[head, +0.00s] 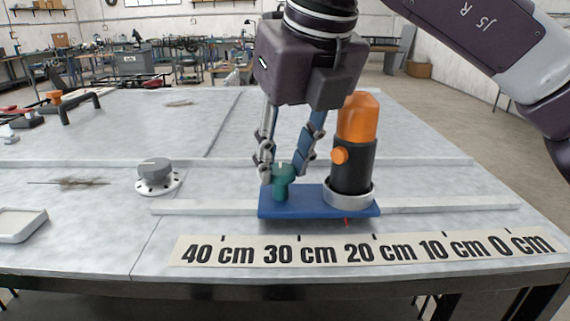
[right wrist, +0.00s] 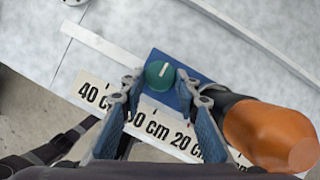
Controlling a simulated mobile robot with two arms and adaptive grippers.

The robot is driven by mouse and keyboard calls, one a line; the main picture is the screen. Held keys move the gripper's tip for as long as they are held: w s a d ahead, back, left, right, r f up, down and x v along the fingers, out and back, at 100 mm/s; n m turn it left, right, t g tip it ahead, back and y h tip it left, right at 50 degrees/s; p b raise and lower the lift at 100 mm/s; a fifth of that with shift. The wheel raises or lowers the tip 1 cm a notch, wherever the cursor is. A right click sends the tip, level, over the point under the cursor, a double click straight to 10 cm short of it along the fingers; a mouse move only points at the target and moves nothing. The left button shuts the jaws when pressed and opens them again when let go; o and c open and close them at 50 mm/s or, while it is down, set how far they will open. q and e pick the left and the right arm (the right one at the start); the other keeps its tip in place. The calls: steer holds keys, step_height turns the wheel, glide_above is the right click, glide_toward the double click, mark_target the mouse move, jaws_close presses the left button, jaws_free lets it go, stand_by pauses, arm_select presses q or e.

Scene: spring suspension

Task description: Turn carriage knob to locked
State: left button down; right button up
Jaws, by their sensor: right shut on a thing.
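The carriage is a blue plate (head: 318,207) on a pale rail, with a green knob (head: 283,184) at its left end. The knob has a white line on top, which also shows on the knob in the right wrist view (right wrist: 160,74). My right gripper (head: 285,168) comes down from above with its fingers on either side of the knob, shut on it. An orange and black cylinder (head: 357,120) stands upright in a pale ring on the carriage's right end. My left gripper is not in view.
A scale strip (head: 360,249) lies in front of the carriage; a small red pointer sits between its 30 and 20 marks. The rail (head: 440,206) is clear on both sides. A grey knob (head: 155,170) on a white disc and a white tray (head: 22,226) are at left.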

steer(key=shift+r, duration=0.15)
stand_by(0.3)
steer(key=o, duration=1.2)
steer(key=shift+c, duration=0.2)
steer(key=v, duration=1.1)
steer(key=shift+s+r, duration=0.25)
steer(key=shift+r, duration=0.1)
